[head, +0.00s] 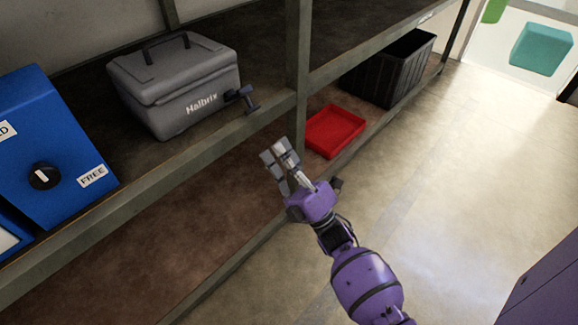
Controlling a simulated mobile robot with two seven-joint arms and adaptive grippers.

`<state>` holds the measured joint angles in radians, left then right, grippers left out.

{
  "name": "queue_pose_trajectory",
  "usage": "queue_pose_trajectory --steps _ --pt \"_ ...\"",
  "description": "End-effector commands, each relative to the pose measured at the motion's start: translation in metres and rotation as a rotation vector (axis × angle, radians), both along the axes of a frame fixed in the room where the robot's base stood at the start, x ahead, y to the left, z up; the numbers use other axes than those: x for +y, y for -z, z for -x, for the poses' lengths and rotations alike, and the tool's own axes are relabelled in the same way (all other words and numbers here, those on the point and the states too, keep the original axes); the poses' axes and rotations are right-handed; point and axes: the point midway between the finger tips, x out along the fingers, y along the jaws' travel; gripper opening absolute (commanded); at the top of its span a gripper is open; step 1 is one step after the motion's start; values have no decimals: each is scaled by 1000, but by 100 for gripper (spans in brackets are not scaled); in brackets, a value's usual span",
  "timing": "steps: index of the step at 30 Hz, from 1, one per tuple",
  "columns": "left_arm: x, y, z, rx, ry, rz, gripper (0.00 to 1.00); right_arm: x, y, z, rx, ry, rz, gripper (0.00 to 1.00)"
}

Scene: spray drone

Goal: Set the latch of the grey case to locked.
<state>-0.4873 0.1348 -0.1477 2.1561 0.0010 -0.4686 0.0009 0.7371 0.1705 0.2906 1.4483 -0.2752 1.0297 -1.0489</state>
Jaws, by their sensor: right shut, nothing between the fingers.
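The grey case (181,89) sits upright on the upper shelf, left of the shelf post. My right gripper (276,153) is shut and empty, in front of the shelf edge, below and to the right of the case in the picture. It appears apart from the latch. My left gripper is not in view.
A blue box (62,140) with a black knob and a "FREE" label stands left of the case. A red tray (335,131) and a black crate (389,68) are on the lower shelf to the right. The shelf post (298,60) stands right of the latch. The floor (455,140) is clear.

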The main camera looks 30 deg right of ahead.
Motion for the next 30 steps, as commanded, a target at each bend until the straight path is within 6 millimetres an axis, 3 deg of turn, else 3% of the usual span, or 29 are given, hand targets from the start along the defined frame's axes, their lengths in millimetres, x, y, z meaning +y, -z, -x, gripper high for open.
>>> queue_pose_trajectory --steps 6,12,30 --pt "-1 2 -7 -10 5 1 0 11 -30 -30 -2 -1 0 0" --pt "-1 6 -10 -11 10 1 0 16 -46 -46 0 -1 0 0" --pt "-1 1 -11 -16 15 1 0 18 -53 -49 11 0 2 0"
